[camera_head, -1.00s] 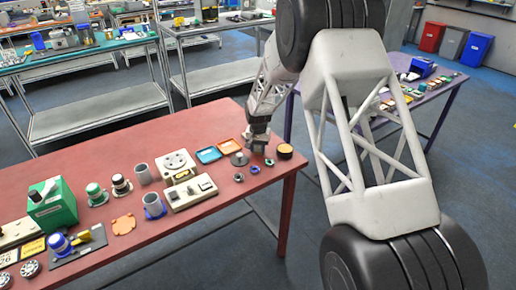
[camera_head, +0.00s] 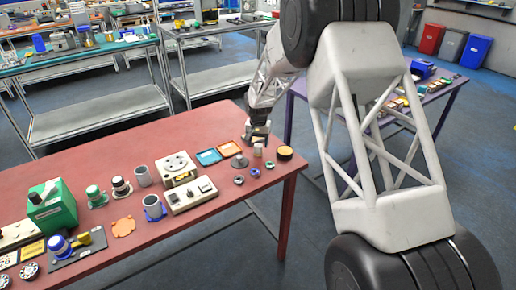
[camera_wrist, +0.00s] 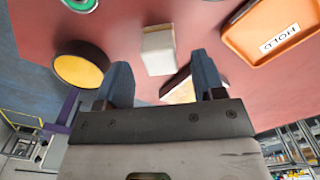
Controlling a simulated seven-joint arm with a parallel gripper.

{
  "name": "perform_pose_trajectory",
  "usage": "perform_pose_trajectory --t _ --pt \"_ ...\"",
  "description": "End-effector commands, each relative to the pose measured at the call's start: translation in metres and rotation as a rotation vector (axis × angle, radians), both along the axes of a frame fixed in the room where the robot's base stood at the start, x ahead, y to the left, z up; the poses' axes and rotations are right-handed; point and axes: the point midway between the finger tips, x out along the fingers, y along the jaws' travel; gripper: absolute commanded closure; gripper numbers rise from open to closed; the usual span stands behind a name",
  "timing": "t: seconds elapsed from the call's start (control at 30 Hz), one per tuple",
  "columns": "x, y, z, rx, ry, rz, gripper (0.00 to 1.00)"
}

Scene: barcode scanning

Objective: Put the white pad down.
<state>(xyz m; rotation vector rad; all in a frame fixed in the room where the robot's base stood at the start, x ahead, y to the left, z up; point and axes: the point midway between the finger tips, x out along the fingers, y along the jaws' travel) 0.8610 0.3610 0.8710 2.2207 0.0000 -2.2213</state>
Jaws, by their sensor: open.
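The white pad (camera_wrist: 158,50) is a small pale block on the red table, in the upper middle of the wrist view. It also shows in the head view (camera_head: 258,151), just below my gripper (camera_head: 258,137) near the table's right end. In the wrist view my gripper (camera_wrist: 162,78) has its two blue-grey fingers spread apart, with the pad beyond the fingertips and apart from them. A pale piece with a dark edge (camera_wrist: 182,88) shows between the fingers; I cannot tell what it is.
A round black and yellow object (camera_wrist: 82,64) lies left of the pad in the wrist view, and an orange tray (camera_wrist: 240,42) lies right.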

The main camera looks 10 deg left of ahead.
Motion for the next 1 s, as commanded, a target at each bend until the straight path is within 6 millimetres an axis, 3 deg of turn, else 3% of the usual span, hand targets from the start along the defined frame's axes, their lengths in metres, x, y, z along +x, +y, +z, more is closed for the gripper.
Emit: perform_pose_trajectory --t 0.2,0.5,1.0 --pt "0.0 0.0 0.037 0.001 -0.002 0.0 0.37" --pt "0.0 0.0 0.071 0.001 -0.001 0.0 0.37" --pt "0.0 0.0 0.077 0.0 0.0 0.0 0.37"
